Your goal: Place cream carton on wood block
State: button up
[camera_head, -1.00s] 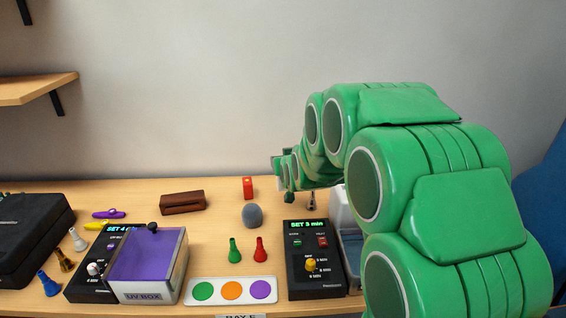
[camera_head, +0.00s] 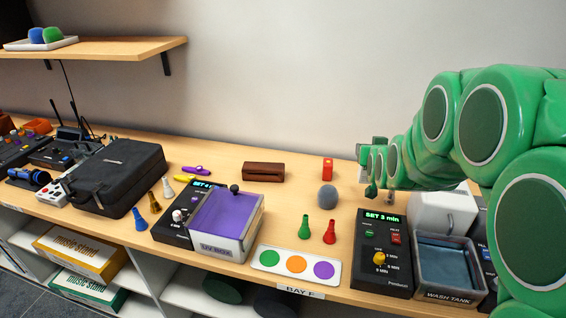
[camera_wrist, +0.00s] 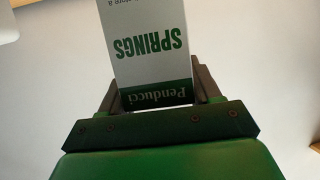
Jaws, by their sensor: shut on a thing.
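My gripper (camera_wrist: 157,92) is shut on a pale carton (camera_wrist: 147,45) in the wrist view. The carton has green "SPRINGS" lettering and a green "Penducci" band, upside down in this view. Its far end runs out of the frame. In the head view my gripper (camera_head: 372,166) is over the right half of the bench, and the carton is mostly hidden there. A dark brown wood block (camera_head: 263,172) lies at the back middle of the bench, left of my gripper and apart from it. Its visible top looks bare.
A red box (camera_head: 327,169) and a grey rounded thing (camera_head: 327,196) stand between block and gripper. The UV box (camera_head: 225,226), a timer unit (camera_head: 382,255) and the wash tank (camera_head: 449,266) line the front. A shelf (camera_head: 100,51) juts out at upper left.

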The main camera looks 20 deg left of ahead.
jog(key=s+a+r+n+y, duration=0.1)
jog(key=a+r+y, duration=0.1)
jog(key=a, duration=1.2)
jog(key=s+a+r+n+y, duration=0.1)
jog(key=s+a+r+n, duration=0.15)
jog(key=a, duration=1.15)
jog(key=shift+m+g, duration=0.3)
jog(key=shift+m, duration=0.05)
jog(key=shift+w+a+f, duration=1.15)
jog(key=shift+w+f, duration=0.95)
jog(key=shift+w, duration=0.05)
jog(key=shift+w+a+f, duration=1.2)
jog(key=shift+w+f, duration=0.85)
jog(key=shift+w, duration=0.15)
jog(key=shift+w+a+f, duration=1.15)
jog(key=shift+w+f, duration=0.95)
jog(key=shift+w, duration=0.05)
jog(key=shift+f, duration=0.1)
jog(key=o, duration=1.1)
